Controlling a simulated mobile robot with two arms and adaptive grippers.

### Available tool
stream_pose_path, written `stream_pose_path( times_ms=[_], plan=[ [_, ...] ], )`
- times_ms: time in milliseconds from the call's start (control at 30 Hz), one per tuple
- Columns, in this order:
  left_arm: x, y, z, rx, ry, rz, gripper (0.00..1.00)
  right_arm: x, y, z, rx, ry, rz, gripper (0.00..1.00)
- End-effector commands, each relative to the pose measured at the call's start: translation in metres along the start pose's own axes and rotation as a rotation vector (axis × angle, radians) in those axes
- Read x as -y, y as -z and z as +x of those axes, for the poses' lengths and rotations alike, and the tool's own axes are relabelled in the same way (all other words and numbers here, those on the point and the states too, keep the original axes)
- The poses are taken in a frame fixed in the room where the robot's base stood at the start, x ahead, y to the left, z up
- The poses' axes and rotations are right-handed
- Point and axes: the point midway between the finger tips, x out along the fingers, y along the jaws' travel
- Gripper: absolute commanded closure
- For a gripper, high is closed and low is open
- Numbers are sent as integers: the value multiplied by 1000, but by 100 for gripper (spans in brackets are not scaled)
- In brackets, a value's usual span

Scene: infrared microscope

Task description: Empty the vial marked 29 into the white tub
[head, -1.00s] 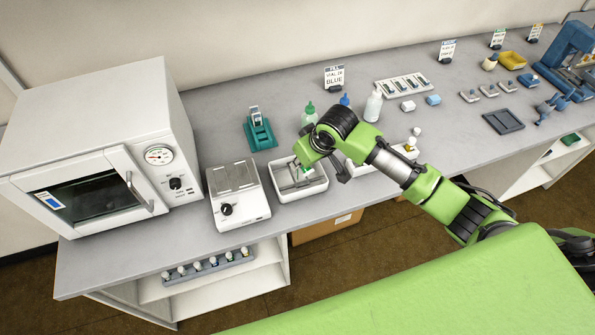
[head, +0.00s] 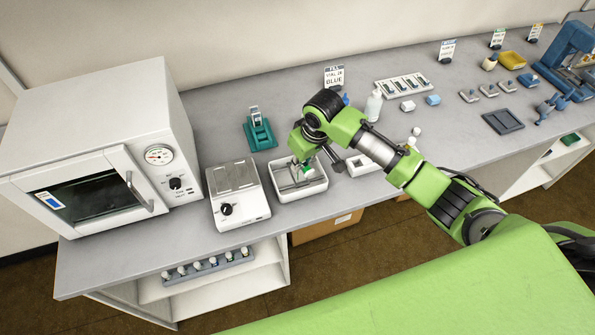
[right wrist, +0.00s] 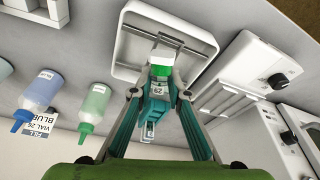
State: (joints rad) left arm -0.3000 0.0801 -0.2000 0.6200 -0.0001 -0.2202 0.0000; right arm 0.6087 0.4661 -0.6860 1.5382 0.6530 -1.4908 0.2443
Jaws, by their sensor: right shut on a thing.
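My right gripper (head: 307,167) is over the white tub (head: 300,196), its fingers pointing down towards it. In the right wrist view it is shut on the vial marked 29 (right wrist: 160,88), whose label shows between the fingertips. A bright green part shows beyond the label, with a pale end towards the tub (right wrist: 170,22). In the head view only a small green and white piece of the vial shows below the fingers, and its exact tilt is hard to tell. Whether liquid is leaving it cannot be seen. My left gripper is not in view.
A white balance-like device (head: 238,195) stands close left of the tub, with a white oven (head: 95,150) beyond. A teal stand (head: 259,133) is behind. Green (right wrist: 94,105) and blue (right wrist: 42,92) bottles stand nearby. Several vials sit in a shelf rack (head: 208,266).

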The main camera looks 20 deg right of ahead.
Motion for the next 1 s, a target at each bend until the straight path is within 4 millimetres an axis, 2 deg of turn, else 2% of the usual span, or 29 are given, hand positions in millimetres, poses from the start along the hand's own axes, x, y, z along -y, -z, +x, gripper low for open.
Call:
stream_pose_path(
  times_ms=[1000],
  plan=[
    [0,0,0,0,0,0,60,-1,0,7,180,0,1,96]
  ],
)
